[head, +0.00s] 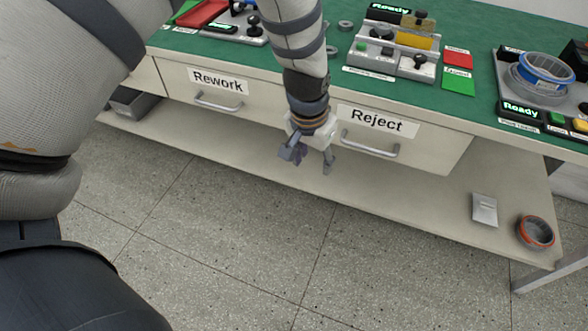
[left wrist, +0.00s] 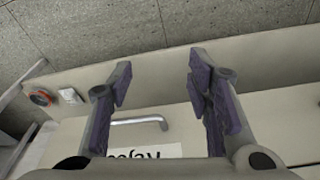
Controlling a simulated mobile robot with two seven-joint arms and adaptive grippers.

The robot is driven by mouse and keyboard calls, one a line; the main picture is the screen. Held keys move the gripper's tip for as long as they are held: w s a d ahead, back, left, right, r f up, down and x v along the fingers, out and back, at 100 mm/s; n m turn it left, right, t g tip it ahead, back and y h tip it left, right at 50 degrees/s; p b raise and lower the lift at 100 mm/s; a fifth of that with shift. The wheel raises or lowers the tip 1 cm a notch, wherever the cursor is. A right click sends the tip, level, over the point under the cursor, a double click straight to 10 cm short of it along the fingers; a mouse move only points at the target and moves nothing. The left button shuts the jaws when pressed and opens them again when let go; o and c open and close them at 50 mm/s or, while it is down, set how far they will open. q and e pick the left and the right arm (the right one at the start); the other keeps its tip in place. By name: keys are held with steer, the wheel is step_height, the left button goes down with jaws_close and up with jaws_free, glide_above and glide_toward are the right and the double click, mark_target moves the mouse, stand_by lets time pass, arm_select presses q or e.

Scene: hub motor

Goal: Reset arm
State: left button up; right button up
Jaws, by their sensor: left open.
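My left gripper (head: 308,158) hangs in front of the workbench, between the Rework drawer (head: 213,92) and the Reject drawer (head: 412,147). It points down toward the lower shelf. Its jaws are apart with nothing between them. In the left wrist view the two fingers of the left gripper (left wrist: 157,92) stand wide apart, with the Reject drawer handle (left wrist: 140,121) behind them. Both drawers look shut. A large grey arm section of mine fills the left of the head view. My right gripper is not in either view.
The green benchtop (head: 340,75) holds a fixture with a lever (head: 393,55), red and green cards, and a right-hand station with a blue-rimmed ring (head: 546,68). On the lower shelf (head: 440,205) lie a small white plate (head: 484,209) and an orange ring (head: 535,232). The floor in front is clear.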

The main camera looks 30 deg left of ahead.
arm_select(q)
steer(key=shift+s+a+f, duration=0.15)
steer(key=shift+s+f, duration=0.2)
steer(key=shift+s, duration=0.3)
steer(key=shift+s+a+f, duration=0.15)
steer(key=shift+s+f, duration=0.15)
steer(key=shift+s, duration=0.3)
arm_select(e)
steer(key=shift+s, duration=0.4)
arm_select(q)
steer(key=s+a+f+g, duration=0.1)
steer(key=s+f, duration=0.4)
steer(key=s, duration=0.5)
steer(key=s+f+g, duration=0.2)
steer(key=s+f, duration=0.3)
steer(key=s, duration=0.4)
steer(key=s+n+g, duration=0.1)
steer(key=s, duration=1.5)
steer(key=shift+a, duration=0.25)
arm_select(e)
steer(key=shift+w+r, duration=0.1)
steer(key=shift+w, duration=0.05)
arm_select(q)
steer(key=shift+f, duration=0.1)
steer(key=shift+c, duration=0.6)
